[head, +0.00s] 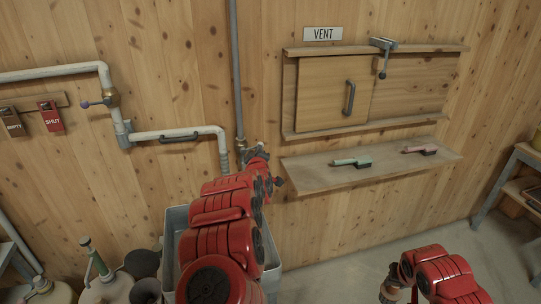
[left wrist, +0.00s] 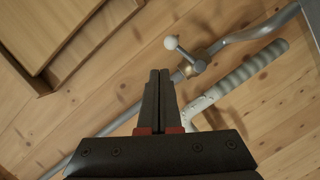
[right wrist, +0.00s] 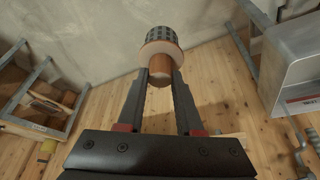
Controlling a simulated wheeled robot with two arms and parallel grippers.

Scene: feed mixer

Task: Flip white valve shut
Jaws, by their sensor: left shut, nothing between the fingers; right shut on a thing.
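The white valve (left wrist: 170,43) shows in the left wrist view as a white ball on a short lever. The lever slants across from a brass body (left wrist: 198,58) on a grey pipe. My left gripper (left wrist: 160,72) is shut and empty, its tips just below the white ball; I cannot tell whether they touch the valve. In the head view my left arm reaches up to the pipe by the wall and hides most of this spot. My right gripper (right wrist: 161,75) is shut on a copper-coloured cylinder (right wrist: 160,68) with a pale rim and dark perforated end.
A grey bin (head: 177,220) stands below my left arm. A wall shelf (head: 310,172) holds two small handled tools. The sliding vent panel (head: 328,93) is above it. Another valve (head: 110,98) and a red SHUT tag (head: 50,117) are at left.

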